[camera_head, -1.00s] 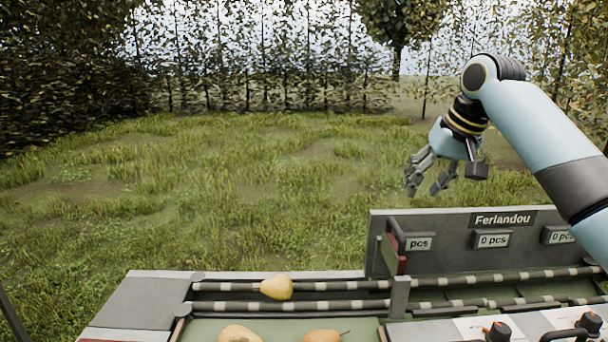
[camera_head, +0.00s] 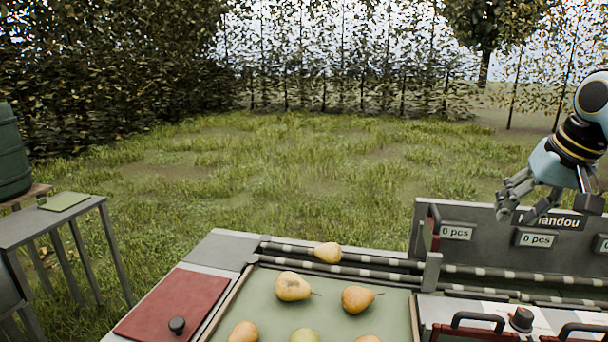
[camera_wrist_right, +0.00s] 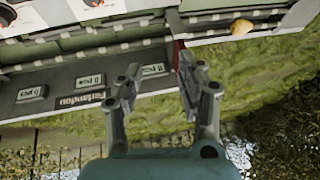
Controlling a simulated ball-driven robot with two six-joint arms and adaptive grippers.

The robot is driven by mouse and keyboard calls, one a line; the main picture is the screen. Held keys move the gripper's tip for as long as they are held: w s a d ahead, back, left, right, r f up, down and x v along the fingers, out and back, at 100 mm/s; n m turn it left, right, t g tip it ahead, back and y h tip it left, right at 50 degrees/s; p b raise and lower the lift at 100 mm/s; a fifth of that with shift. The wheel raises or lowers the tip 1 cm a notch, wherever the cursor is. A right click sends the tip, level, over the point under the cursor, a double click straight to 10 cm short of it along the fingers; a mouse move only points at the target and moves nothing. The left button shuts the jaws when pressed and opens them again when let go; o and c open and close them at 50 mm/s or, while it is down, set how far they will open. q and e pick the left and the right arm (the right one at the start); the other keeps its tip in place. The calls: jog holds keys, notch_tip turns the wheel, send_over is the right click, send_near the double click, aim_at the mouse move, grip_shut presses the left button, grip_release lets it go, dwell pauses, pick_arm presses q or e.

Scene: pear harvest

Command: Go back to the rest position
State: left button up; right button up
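My right gripper (camera_head: 527,202) is at the right side of the head view, in the air in front of the grey sign board (camera_head: 482,262). In the right wrist view my right gripper (camera_wrist_right: 155,95) has its two fingers apart with nothing between them. One yellow pear (camera_head: 328,252) lies on the roller rails (camera_head: 385,270); a pear also shows in the right wrist view (camera_wrist_right: 242,27). Several pears, one of them orange-brown (camera_head: 357,299), lie on the green tray surface (camera_head: 262,303). My left gripper is not in view.
A red board with a black knob (camera_head: 177,325) lies left of the tray. A grey side table (camera_head: 75,217) with a green barrel (camera_head: 12,152) stands at the far left. Black handles (camera_head: 480,319) rise at the lower right. Open grass lies beyond.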

jog(key=s+a+f+n+g+h, duration=0.1)
jog(key=s+a+f, duration=0.2)
jog(key=s+f, duration=0.35)
jog(key=s+a+f+n, duration=0.1)
jog(key=s+a+f, duration=0.3)
jog(key=s+f, duration=0.25)
jog(key=s+a+f+n+h, duration=0.1)
jog(key=s+a+n, duration=0.15)
jog(key=s, duration=1.75)
notch_tip(320, 180, down, 38)
jog(key=s+d+g+b, duration=0.2)
jog(key=d+b, duration=0.1)
jog(key=b, duration=0.8)
pick_arm(q)
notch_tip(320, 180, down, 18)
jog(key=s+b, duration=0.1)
jog(key=b, duration=0.6)
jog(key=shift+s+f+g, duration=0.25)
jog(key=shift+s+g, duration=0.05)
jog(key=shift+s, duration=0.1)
pick_arm(e)
jog(key=s+f+m+g, duration=0.1)
jog(key=s+f, duration=1.7)
jog(key=f, duration=0.4)
jog(key=shift+d+f, duration=0.15)
jog(key=shift+f, duration=0.05)
